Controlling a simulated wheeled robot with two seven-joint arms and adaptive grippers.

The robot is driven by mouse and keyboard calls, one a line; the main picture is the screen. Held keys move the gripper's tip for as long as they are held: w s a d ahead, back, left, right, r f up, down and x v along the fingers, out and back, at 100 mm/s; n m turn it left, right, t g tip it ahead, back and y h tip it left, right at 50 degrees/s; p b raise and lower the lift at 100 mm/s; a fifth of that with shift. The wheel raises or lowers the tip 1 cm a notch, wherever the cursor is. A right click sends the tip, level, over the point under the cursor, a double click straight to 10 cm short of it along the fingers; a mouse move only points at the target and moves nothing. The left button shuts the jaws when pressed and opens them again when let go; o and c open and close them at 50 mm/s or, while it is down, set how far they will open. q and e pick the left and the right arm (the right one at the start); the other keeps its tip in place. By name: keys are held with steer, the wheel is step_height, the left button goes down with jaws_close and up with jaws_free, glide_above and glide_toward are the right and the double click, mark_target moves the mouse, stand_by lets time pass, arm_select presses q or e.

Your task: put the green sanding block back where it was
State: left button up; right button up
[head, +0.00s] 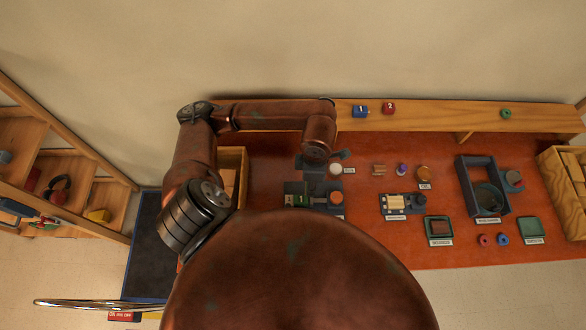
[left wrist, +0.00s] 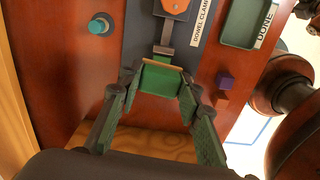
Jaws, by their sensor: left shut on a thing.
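The green sanding block (left wrist: 160,79) is between the fingertips of my left gripper (left wrist: 158,86) in the left wrist view. The fingers are shut on it from both sides. A tan strip and a grey bar lie at its far edge, by a dark board labelled as the dowel clamp (left wrist: 193,52). I cannot tell whether the block touches the board or the table. In the head view my left arm reaches over the left part of the red-brown table (head: 275,152); the block cannot be told apart there. My right gripper is in neither view.
A wooden crate (head: 232,152) stands at the table's left end and another (head: 550,165) at the right. A green tray (left wrist: 245,25), a purple cube (left wrist: 225,80) and a teal knob (left wrist: 98,25) are near the dowel clamp. A wooden ledge (head: 440,115) runs along the back.

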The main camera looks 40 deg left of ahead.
arm_select(q)
steer(key=shift+a+n, duration=0.1)
steer(key=shift+n, duration=0.2)
steer(key=shift+w+a+f, duration=0.2)
steer(key=shift+a+f, duration=0.05)
steer(key=shift+a, duration=0.3)
steer(key=shift+w+a+f, duration=0.15)
steer(key=shift+a+f, duration=0.1)
steer(key=shift+a, duration=0.25)
steer(key=w+a+f+p, duration=0.1)
steer(key=w+a+f, duration=0.1)
steer(key=a, duration=0.2)
steer(key=p, duration=0.1)
glide_above(293, 170)
steer(key=d, duration=0.1)
steer(key=f, duration=0.5)
steer(key=shift+s+f, duration=0.2)
steer(key=shift+s, duration=0.05)
steer(key=shift+w+a+f+p, duration=0.3)
steer(key=shift+a+f, duration=0.15)
steer(key=shift+f, duration=0.25)
step_height(293, 170, down, 3)
steer(key=shift+f+p, duration=0.1)
steer(key=shift+p, duration=0.45)
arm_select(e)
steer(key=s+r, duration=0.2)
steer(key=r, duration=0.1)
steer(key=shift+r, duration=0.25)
